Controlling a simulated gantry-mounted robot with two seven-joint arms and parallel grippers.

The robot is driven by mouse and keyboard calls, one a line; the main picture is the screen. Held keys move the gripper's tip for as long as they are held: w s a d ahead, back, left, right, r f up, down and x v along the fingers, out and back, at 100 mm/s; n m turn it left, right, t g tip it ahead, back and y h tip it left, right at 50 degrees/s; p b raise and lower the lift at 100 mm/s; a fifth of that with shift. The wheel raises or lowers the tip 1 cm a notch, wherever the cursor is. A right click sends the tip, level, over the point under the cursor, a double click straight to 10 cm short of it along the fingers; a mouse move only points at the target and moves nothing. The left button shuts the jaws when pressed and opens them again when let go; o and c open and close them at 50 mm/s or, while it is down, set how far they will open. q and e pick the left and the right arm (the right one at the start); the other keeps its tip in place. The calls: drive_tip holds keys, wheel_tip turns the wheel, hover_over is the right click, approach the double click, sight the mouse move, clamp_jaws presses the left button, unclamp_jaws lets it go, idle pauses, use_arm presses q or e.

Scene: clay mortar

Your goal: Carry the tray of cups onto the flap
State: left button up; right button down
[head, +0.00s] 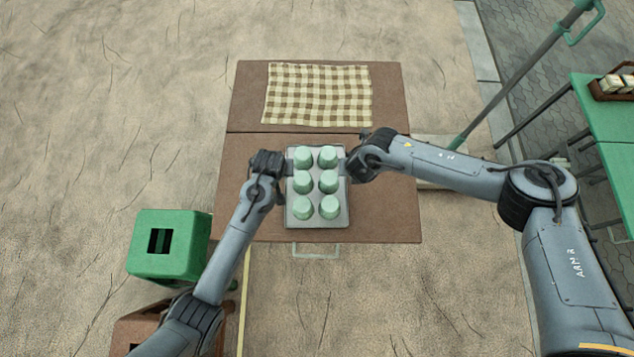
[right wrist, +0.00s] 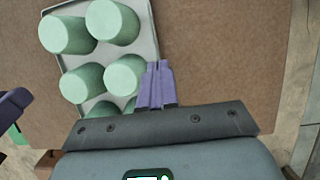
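The grey metal tray (head: 318,222) lies on or just above the near brown panel (head: 385,215) of the table; I cannot tell which. It holds several upside-down pale green cups (head: 329,181). The far panel (head: 388,95) lies beyond a seam; which panel is the flap is not clear. My right gripper (head: 354,167) is at the tray's right edge, towards its far end. In the right wrist view its purple fingers (right wrist: 157,84) are close together at the tray's rim. My left gripper (head: 284,164) is at the opposite edge; its finger gap is hidden.
A checked cloth (head: 318,95) covers much of the far panel. A green stool (head: 168,246) stands left of the table. At the right are a green table (head: 603,110) with a small crate (head: 612,85) and a slanting pole (head: 515,82). The near panel is bare beside the tray.

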use_arm(q)
drive_tip(key=shift+a, duration=0.2)
use_arm(e)
drive_tip(key=shift+d, duration=0.1)
drive_tip(key=c, duration=1.4)
unclamp_jaws()
drive_tip(key=shift+d, duration=0.1)
use_arm(q)
drive_tip(key=v, duration=1.2)
use_arm(e)
drive_tip(key=v, duration=1.2)
drive_tip(key=shift+f, duration=0.1)
